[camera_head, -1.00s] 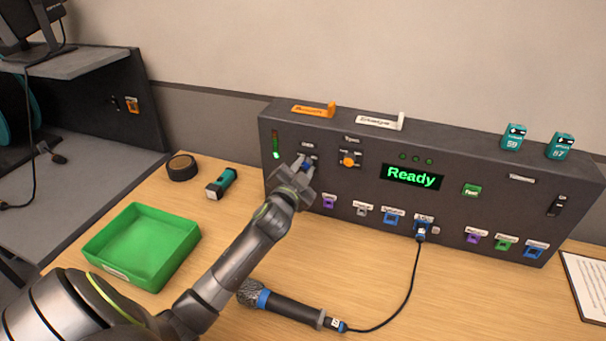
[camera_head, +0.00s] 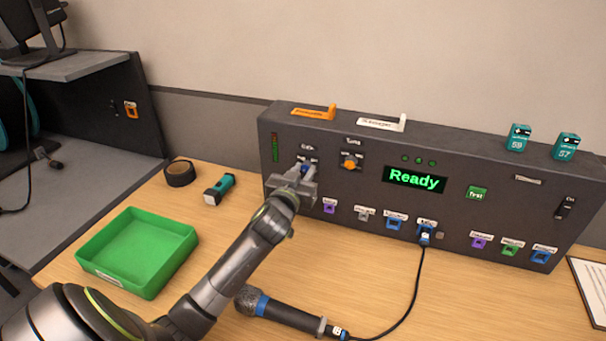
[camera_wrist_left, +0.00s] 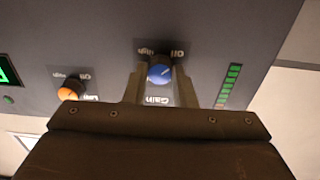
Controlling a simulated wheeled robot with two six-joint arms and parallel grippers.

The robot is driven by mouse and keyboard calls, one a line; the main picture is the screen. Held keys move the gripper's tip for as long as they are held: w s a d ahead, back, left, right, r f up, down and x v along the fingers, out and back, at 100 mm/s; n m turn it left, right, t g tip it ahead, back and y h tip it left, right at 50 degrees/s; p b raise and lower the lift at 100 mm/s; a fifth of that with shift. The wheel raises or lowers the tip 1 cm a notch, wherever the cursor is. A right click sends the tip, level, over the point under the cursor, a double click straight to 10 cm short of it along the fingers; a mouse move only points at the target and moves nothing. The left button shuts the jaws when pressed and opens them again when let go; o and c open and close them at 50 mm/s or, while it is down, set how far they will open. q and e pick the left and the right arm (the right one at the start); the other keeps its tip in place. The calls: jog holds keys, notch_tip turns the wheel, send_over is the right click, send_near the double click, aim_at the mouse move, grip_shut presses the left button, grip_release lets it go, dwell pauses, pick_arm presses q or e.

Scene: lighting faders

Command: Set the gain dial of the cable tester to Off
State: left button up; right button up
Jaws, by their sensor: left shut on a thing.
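The cable tester (camera_head: 400,225) is the long dark box with a green "Ready" display. Its blue gain dial (camera_wrist_left: 160,74) sits between the fingers of my left gripper (camera_wrist_left: 158,85) in the left wrist view, which shows the panel upside down. The fingers are shut on the dial from both sides. A pale mark on the dial appears to point toward the "Off" label (camera_wrist_left: 177,54). In the head view my left gripper (camera_head: 302,176) covers much of the dial. My right gripper is in neither view.
An orange-knobbed dial (camera_head: 350,162) sits just right of the gain dial. A level bar (camera_head: 275,148) is at its left. A green tray (camera_head: 135,285), a black roll (camera_head: 180,173), a torch (camera_head: 219,189) and a microphone (camera_head: 285,310) lie on the table.

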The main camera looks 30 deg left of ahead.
pick_arm(q)
jog(key=shift+f, duration=0.15)
dwell(0.3)
jog(key=o, duration=1)
jog(key=b+v, duration=0.2)
jog(key=v, duration=1.5)
jog(key=shift+s, duration=0.25)
